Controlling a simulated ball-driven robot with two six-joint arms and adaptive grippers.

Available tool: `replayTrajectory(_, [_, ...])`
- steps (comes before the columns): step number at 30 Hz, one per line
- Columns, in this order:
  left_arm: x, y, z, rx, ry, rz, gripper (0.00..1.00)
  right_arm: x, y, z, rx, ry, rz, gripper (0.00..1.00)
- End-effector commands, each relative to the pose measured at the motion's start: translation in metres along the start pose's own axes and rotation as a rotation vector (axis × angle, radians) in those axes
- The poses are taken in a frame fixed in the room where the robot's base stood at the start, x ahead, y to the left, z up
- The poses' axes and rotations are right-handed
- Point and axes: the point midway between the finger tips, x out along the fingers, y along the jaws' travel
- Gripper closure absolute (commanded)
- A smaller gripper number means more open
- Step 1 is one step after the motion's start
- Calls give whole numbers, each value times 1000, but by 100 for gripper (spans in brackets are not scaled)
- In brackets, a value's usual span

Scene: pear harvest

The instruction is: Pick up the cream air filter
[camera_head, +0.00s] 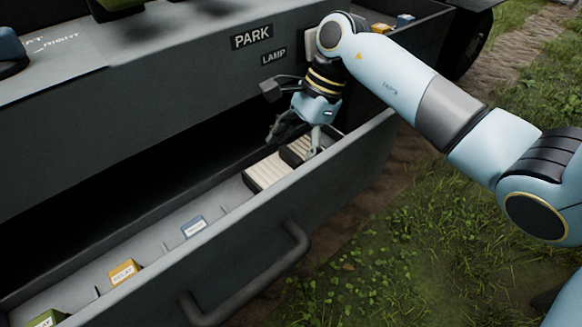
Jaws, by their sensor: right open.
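The cream air filter (267,172) lies in the right part of the open drawer, its pleated top facing up. A second pleated filter (295,151), looking darker, lies just right of it, partly hidden by my gripper. My right gripper (295,140) is open and points down at the drawer's right end, its fingers by the darker filter and a little right of the cream one. I cannot tell whether it touches either. My left gripper is not in view.
The open drawer (245,203) has a front handle (295,245) and low dividers. It also holds a blue box (194,228), an orange relay box (123,271) and a green box (48,318). Grass lies to the right.

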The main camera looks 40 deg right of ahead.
Motion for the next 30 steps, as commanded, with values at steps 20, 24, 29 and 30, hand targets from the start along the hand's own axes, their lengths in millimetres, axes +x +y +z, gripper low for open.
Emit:
replayTrajectory(20, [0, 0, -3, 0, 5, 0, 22, -1, 0, 0, 0, 0, 0, 79])
replayTrajectory(24, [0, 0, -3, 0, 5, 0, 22, -1, 0, 0, 0, 0, 0, 79])
replayTrajectory(29, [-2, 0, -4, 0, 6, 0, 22, -6, -1, -1, 2, 0, -2, 79])
replayTrajectory(30, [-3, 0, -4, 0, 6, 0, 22, -9, -2, -2, 3, 0, -3, 79])
